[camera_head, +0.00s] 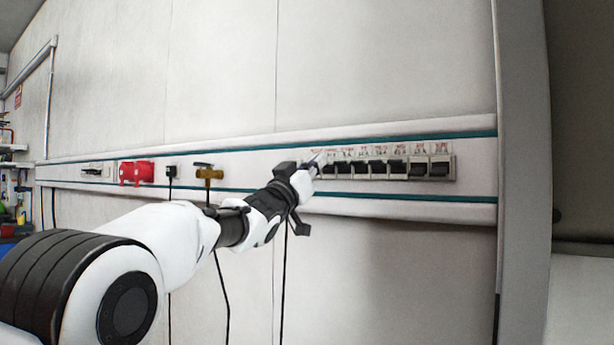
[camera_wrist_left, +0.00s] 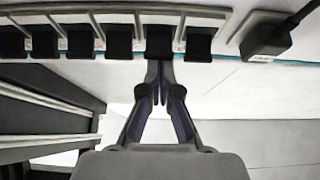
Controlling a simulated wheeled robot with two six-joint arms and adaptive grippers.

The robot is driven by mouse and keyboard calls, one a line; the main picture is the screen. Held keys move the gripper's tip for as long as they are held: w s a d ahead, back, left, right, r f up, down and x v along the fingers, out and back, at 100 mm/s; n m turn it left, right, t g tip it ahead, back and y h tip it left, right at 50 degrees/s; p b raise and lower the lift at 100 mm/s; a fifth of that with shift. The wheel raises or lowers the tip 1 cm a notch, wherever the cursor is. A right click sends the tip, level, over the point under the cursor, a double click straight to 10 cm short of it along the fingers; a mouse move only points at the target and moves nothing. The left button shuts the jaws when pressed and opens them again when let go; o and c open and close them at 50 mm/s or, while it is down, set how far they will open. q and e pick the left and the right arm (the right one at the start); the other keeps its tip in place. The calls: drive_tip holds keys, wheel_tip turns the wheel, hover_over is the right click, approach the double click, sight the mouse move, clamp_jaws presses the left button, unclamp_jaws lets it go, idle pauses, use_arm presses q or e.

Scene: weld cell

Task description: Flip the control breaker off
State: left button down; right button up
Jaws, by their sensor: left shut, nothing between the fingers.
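A row of breakers with black toggles sits in a pale panel (camera_head: 452,160) on the wall rail. Small red labels run above the toggles, too small to read, so I cannot tell which is the control breaker. My left gripper (camera_head: 314,164) is shut and empty at the left end of the row and hides part of it. In the left wrist view, the closed fingertips (camera_wrist_left: 158,78) point at one black toggle (camera_wrist_left: 160,42), second from the end near a black plug. The tips are at or very close to its lower edge; contact is unclear. My right gripper is not in view.
The plug beside the breakers (camera_wrist_left: 265,40) shows in the wrist view. A grey post (camera_head: 522,170) stands right of the panel.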

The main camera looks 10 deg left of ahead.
use_arm(q)
wheel_tip(320, 180, down, 2)
drive_tip(key=t+h+b, duration=0.1)
drive_tip(key=t+b, duration=0.2)
drive_tip(key=b, duration=0.1)
drive_tip(key=shift+w+t, duration=0.15)
drive_tip(key=shift+t, duration=0.25)
idle(0.3)
drive_tip(key=s+a+f+b, duration=0.3)
drive_tip(key=s+f, duration=0.2)
drive_tip(key=s, duration=0.2)
drive_tip(key=shift+s, duration=0.25)
idle(0.4)
